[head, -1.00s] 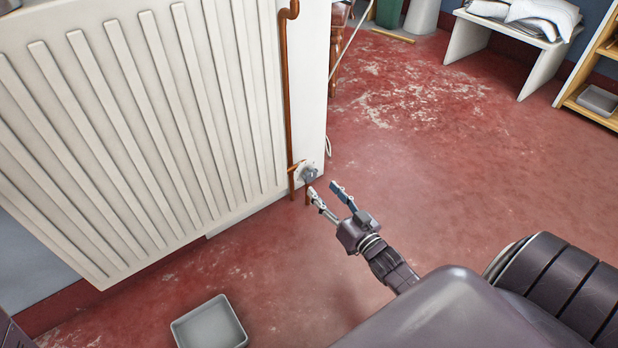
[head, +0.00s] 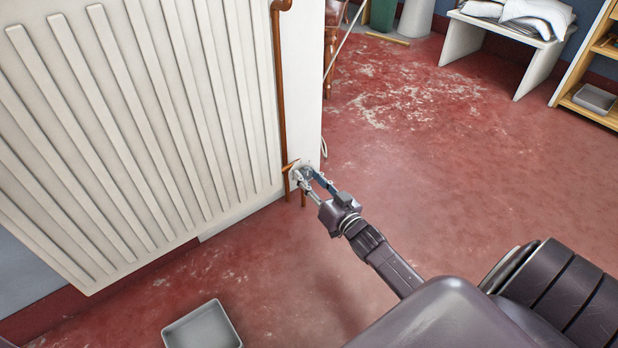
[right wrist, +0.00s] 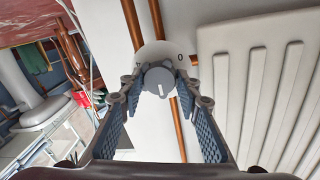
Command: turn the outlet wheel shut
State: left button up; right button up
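The outlet wheel is a small grey knob (right wrist: 157,79) with a white pointer line. It sits on a pale round dial plate (right wrist: 152,52) with a "0" at its upper right. In the right wrist view the pointer line is on the lower part of the knob. In the head view the wheel (head: 299,173) is low at the radiator's right end, partly hidden by my fingers. My right gripper (head: 312,183) is at the wheel; in the wrist view its fingers (right wrist: 159,88) stand open on both sides of the knob, with visible gaps. My left gripper is not in view.
The ribbed white radiator (head: 150,120) fills the left. A copper pipe (head: 280,90) runs down beside the wheel. A grey tray (head: 203,328) lies on the red floor. A white bench (head: 500,35) and a wooden shelf (head: 575,85) stand at the back right. The floor between is clear.

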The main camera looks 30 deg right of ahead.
jog(key=c, duration=0.6)
jog(key=shift+n, duration=0.3)
